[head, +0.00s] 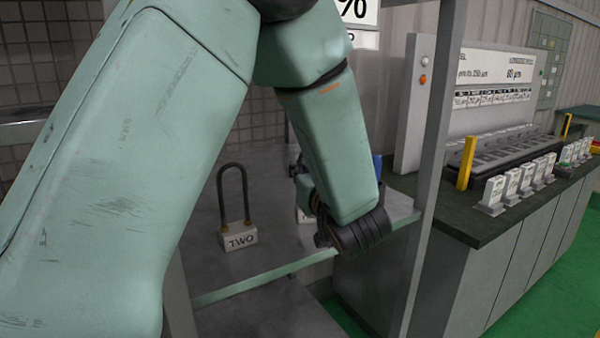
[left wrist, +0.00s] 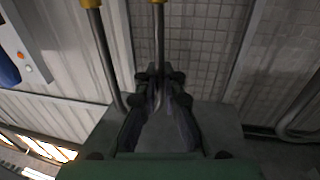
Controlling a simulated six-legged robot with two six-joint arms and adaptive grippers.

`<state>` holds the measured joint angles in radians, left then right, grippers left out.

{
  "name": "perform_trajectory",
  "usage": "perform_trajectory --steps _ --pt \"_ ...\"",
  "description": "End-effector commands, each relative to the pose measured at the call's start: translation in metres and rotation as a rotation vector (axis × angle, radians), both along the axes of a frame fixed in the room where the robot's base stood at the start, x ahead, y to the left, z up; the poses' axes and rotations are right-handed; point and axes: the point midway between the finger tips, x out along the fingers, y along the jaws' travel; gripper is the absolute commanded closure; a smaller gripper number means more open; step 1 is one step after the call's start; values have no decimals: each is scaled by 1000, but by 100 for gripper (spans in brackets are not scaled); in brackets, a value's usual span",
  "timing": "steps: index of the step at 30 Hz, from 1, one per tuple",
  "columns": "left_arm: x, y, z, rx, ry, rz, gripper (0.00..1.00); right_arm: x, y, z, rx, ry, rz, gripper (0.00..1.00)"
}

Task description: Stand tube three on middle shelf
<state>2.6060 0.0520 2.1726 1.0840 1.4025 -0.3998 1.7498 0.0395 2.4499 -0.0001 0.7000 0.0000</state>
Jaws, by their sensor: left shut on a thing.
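A dark U-shaped tube on a block marked TWO (head: 238,240) stands upright on a grey shelf (head: 205,270). My left gripper (head: 300,185) is to its right, over the same shelf, mostly hidden behind my forearm. In the left wrist view its fingers (left wrist: 158,78) are closed around one leg of a grey tube (left wrist: 107,55) with yellow end fittings. In the head view a pale block edge (head: 303,216) shows just below the gripper. Its label is hidden, so I cannot read which tube it is, nor tell whether it touches the shelf. My right gripper is out of view.
A grey post (head: 428,190) rises at the shelf's right front corner. Right of it a dark counter (head: 440,215) carries several small white stands (head: 492,193) and a yellow post (head: 466,162). A tiled wall (head: 200,110) is behind. Bare shelf surrounds the TWO block.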

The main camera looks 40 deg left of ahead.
Motion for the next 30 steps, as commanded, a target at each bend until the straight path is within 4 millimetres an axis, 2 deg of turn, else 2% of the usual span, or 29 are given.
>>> perform_trajectory --steps 1,3,10,30 --pt "0 0 0 -1 0 0 100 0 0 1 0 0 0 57" --pt "0 0 0 -2 2 0 89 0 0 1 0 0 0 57" --pt "0 0 0 -2 2 0 70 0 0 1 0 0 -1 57" --pt "1 -1 0 -2 3 -1 69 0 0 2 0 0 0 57"
